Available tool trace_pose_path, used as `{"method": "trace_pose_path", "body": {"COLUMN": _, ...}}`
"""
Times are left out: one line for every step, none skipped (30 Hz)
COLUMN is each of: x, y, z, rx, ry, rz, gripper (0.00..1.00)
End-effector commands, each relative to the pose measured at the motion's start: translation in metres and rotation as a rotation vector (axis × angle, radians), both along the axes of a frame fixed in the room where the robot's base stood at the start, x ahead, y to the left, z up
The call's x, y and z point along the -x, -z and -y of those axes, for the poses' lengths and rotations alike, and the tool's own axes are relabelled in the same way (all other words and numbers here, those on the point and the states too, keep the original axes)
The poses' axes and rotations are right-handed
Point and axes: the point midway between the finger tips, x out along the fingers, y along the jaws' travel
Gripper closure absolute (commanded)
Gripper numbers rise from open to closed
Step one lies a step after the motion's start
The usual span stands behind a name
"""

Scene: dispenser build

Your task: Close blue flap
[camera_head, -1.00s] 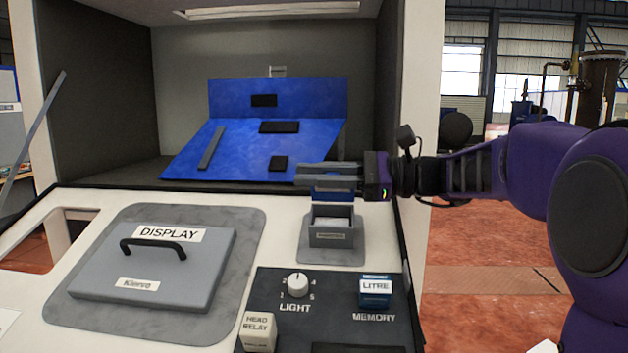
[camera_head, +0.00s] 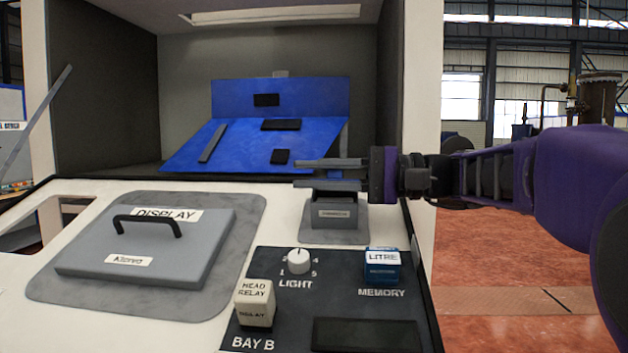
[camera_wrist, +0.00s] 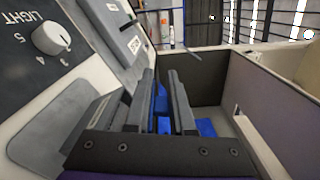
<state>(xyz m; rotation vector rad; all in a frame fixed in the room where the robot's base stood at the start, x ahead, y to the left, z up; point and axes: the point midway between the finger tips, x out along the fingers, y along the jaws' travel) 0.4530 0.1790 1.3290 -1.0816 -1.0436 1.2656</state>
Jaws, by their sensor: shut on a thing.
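My gripper (camera_head: 328,174) is level over a small grey box (camera_head: 337,214) on the console and reaches in from the right. Its two grey fingers are a little apart and shut on a blue flap (camera_wrist: 163,98), which shows between them in the wrist view. In the head view the fingers hide the flap and the top of the box, so the flap's angle cannot be told there.
A large blue panel (camera_head: 225,142) with black pads stands in the open bay behind. The grey DISPLAY lid (camera_head: 90,258) with a black handle is at left. A LIGHT knob (camera_head: 299,261), a blue LITRE button (camera_head: 382,266) and a HEAD RELAY block (camera_head: 255,303) are in front.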

Motion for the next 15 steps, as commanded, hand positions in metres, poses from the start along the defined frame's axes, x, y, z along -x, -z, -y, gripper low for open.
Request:
{"method": "trace_pose_path", "body": {"x": 0.0007, "y": 0.0018, "z": 0.0001, "rx": 0.0, "ry": 0.001, "rz": 0.03, "gripper": 1.0}}
{"method": "trace_pose_path", "body": {"x": 0.001, "y": 0.0025, "z": 0.0001, "rx": 0.001, "ry": 0.001, "rz": 0.047, "gripper": 1.0}}
{"method": "trace_pose_path", "body": {"x": 0.0014, "y": 0.0033, "z": 0.0002, "rx": 0.002, "ry": 0.001, "rz": 0.069, "gripper": 1.0}}
{"method": "trace_pose_path", "body": {"x": 0.0016, "y": 0.0039, "z": 0.0001, "rx": 0.002, "ry": 0.001, "rz": 0.084, "gripper": 1.0}}
{"method": "trace_pose_path", "body": {"x": 0.0017, "y": 0.0045, "z": 0.0001, "rx": 0.003, "ry": 0.001, "rz": 0.098, "gripper": 1.0}}
{"method": "trace_pose_path", "body": {"x": 0.0019, "y": 0.0052, "z": 0.0001, "rx": 0.003, "ry": 0.001, "rz": 0.114, "gripper": 1.0}}
{"method": "trace_pose_path", "body": {"x": 0.002, "y": 0.0057, "z": 0.0001, "rx": 0.004, "ry": 0.001, "rz": 0.125, "gripper": 1.0}}
{"method": "trace_pose_path", "body": {"x": 0.0021, "y": 0.0062, "z": 0.0002, "rx": 0.004, "ry": 0.001, "rz": 0.135, "gripper": 1.0}}
{"method": "trace_pose_path", "body": {"x": 0.0023, "y": 0.0067, "z": 0.0002, "rx": 0.004, "ry": 0.001, "rz": 0.148, "gripper": 1.0}}
{"method": "trace_pose_path", "body": {"x": 0.0024, "y": 0.0071, "z": 0.0002, "rx": 0.005, "ry": 0.001, "rz": 0.155, "gripper": 1.0}}
{"method": "trace_pose_path", "body": {"x": 0.0025, "y": 0.0074, "z": 0.0002, "rx": 0.004, "ry": 0.001, "rz": 0.161, "gripper": 1.0}}
{"method": "trace_pose_path", "body": {"x": 0.0025, "y": 0.0077, "z": 0.0002, "rx": 0.005, "ry": 0.001, "rz": 0.17, "gripper": 1.0}}
{"method": "trace_pose_path", "body": {"x": 0.0026, "y": 0.0079, "z": 0.0002, "rx": 0.004, "ry": 0.001, "rz": 0.175, "gripper": 1.0}}
{"method": "trace_pose_path", "body": {"x": 0.0026, "y": 0.0081, "z": 0.0002, "rx": 0.005, "ry": 0.001, "rz": 0.178, "gripper": 1.0}}
{"method": "trace_pose_path", "body": {"x": 0.0026, "y": 0.0082, "z": 0.0002, "rx": 0.005, "ry": 0.001, "rz": 0.182, "gripper": 1.0}}
